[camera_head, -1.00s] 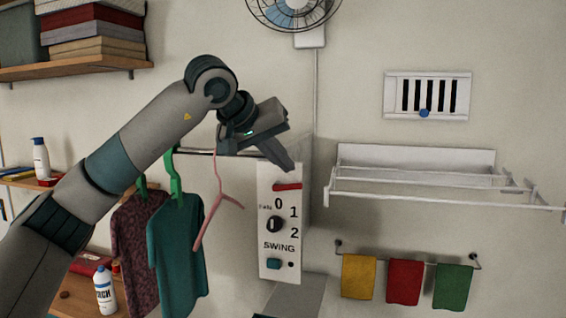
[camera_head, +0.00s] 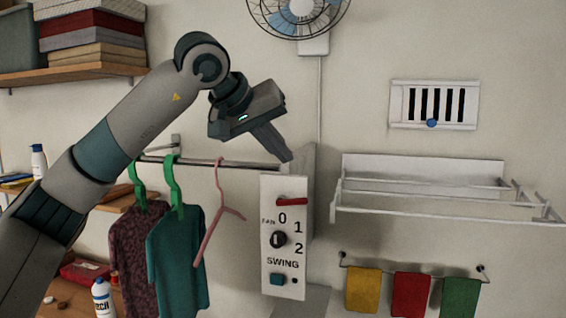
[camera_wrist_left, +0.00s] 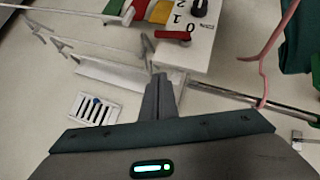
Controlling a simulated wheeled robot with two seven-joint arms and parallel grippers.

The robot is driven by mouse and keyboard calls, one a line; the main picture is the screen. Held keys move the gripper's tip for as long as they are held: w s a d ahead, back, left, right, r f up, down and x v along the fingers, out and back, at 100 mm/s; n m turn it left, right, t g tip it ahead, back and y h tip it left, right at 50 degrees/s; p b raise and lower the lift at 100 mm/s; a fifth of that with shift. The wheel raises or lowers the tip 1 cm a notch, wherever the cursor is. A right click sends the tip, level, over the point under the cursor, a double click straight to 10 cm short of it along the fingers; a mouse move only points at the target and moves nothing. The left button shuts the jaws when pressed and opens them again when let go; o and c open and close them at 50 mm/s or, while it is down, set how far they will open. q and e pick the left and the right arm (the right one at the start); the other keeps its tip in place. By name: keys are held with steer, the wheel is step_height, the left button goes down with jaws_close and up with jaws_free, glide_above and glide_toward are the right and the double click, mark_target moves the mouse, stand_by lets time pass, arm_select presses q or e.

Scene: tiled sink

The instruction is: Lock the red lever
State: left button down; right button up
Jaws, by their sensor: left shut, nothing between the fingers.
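The red lever (camera_head: 291,201) is a short bar lying nearly level near the top of the white control panel (camera_head: 273,240), just above the "0" mark. It also shows in the left wrist view (camera_wrist_left: 172,36), beyond my fingertips. My left gripper (camera_head: 287,157) is shut and empty. It points down and to the right, with its fingertips just above the panel's top edge in the head view, apart from the lever. In the left wrist view my shut fingers (camera_wrist_left: 158,80) point toward the lever's end. My right gripper is not in view.
The panel carries a dark knob (camera_head: 278,240) and a teal button (camera_head: 277,279). A pink hanger (camera_head: 221,190) and hung clothes (camera_head: 178,255) are on the rail left of it. A white rack (camera_head: 425,190) juts out on the right.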

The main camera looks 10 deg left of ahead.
arm_select(q)
steer(key=s+r+b, duration=0.2)
steer(key=s+r, duration=0.4)
steer(key=shift+s+a+b, duration=0.35)
steer(key=shift+a+b, duration=0.05)
steer(key=shift+a, duration=0.05)
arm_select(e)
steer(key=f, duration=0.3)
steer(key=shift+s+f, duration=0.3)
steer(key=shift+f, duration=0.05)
